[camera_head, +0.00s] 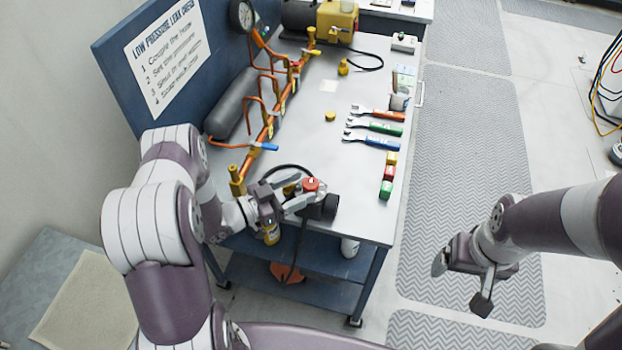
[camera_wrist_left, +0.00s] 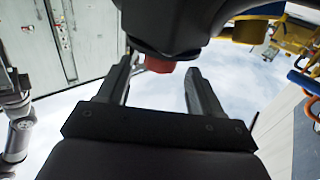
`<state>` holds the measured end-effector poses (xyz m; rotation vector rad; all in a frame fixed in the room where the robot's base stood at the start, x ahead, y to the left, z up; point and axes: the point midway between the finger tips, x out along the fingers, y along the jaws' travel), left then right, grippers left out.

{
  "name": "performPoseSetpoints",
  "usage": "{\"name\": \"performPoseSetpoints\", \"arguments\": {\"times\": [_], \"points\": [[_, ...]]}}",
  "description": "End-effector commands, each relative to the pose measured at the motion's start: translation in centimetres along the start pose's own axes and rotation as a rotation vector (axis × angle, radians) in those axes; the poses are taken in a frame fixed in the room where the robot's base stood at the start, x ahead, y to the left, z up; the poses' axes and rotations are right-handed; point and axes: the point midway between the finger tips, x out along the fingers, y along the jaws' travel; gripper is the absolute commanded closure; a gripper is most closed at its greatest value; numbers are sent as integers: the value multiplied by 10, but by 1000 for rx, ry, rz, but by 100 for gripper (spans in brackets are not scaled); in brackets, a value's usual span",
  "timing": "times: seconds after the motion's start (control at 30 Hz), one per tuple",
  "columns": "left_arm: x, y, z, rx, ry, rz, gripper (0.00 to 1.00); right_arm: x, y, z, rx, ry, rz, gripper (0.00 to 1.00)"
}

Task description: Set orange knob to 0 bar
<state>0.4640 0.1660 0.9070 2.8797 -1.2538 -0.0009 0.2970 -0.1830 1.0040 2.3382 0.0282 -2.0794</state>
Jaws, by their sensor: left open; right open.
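In the left wrist view, an orange-red piece (camera_wrist_left: 158,65), seemingly the knob, shows between the tips of the open left gripper (camera_wrist_left: 160,78), under a dark body. I cannot tell whether the fingers touch it. The knob's scale and setting are not readable. My right gripper (camera_head: 462,284) is open and empty over the floor at right.
Copper piping (camera_head: 268,128) with several valves runs along the bench's left side, below a blue sign board (camera_head: 112,62). Several wrenches (camera_head: 374,128) and small coloured blocks (camera_head: 388,176) lie at right. The middle of the bench top (camera_head: 310,145) is mostly clear.

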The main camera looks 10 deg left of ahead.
Motion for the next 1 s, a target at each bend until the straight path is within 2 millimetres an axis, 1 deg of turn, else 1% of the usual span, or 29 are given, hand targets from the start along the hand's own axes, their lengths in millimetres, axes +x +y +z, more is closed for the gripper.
{"name": "performPoseSetpoints", "arguments": {"times": [0.03,0.1,0.2,0.33,0.57,0.67,0.7,0.73,1.0], "points": [[10,1,-2,1,0,5,34,-3,0,0,0,0,0,15],[20,1,-1,0,-1,3,34,-5,0,0,0,0,0,15],[31,0,-1,0,-1,0,34,-6,0,-1,0,0,0,15],[37,0,0,0,-1,0,34,-6,0,-1,0,0,0,15],[38,0,0,0,-1,-2,34,-6,0,-1,0,0,0,15],[38,0,0,0,-1,-2,64,-6,0,-1,0,0,0,15],[38,0,0,0,-1,-2,77,-6,0,-1,0,0,0,15],[38,0,0,0,-1,-2,85,-6,0,-1,0,0,0,15],[38,0,0,-1,-1,-20,84,-7,0,-1,0,0,0,15]]}}
